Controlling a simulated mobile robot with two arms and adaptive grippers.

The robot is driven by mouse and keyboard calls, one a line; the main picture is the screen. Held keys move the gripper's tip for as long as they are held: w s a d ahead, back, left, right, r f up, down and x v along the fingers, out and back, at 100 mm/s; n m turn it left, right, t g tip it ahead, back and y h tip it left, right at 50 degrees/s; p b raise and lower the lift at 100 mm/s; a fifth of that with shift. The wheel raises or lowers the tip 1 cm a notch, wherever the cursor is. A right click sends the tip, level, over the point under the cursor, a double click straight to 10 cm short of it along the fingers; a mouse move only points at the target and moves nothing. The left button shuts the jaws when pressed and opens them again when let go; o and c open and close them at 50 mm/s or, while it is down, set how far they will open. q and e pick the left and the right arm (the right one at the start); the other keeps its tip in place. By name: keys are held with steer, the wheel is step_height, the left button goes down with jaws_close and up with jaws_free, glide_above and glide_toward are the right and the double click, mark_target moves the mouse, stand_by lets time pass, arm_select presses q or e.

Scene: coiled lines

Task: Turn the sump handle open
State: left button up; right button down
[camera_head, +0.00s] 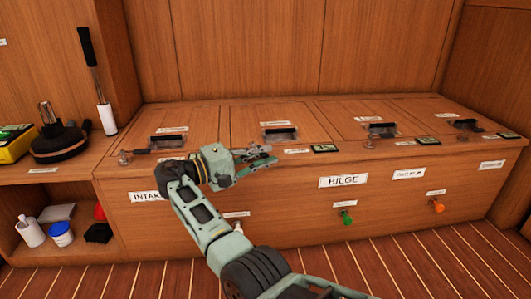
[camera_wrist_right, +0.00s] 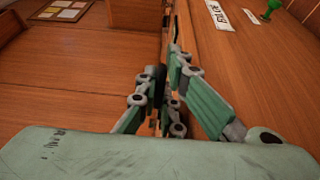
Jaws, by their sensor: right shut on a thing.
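My right gripper (camera_head: 262,158) is at the front top edge of the wooden bench, left of the BILGE label (camera_head: 343,181). In the right wrist view its fingers (camera_wrist_right: 165,98) are closed around a dark, narrow handle (camera_wrist_right: 158,75), mostly hidden between them. In the head view the fingers cover most of this handle, below the second dark latch recess (camera_head: 280,133) from the left. The small labels are too small to read, so I cannot confirm the word sump. My left gripper is not in view.
A green knob (camera_head: 347,217) and an orange knob (camera_head: 437,206) stick out of the front panel.

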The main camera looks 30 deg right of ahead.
stand_by(0.4)
steer(key=c, duration=2.2)
jaws_free()
steer(key=shift+o, duration=0.2)
steer(key=a, duration=0.7)
steer(key=shift+a, duration=0.3)
steer(key=shift+s, duration=0.1)
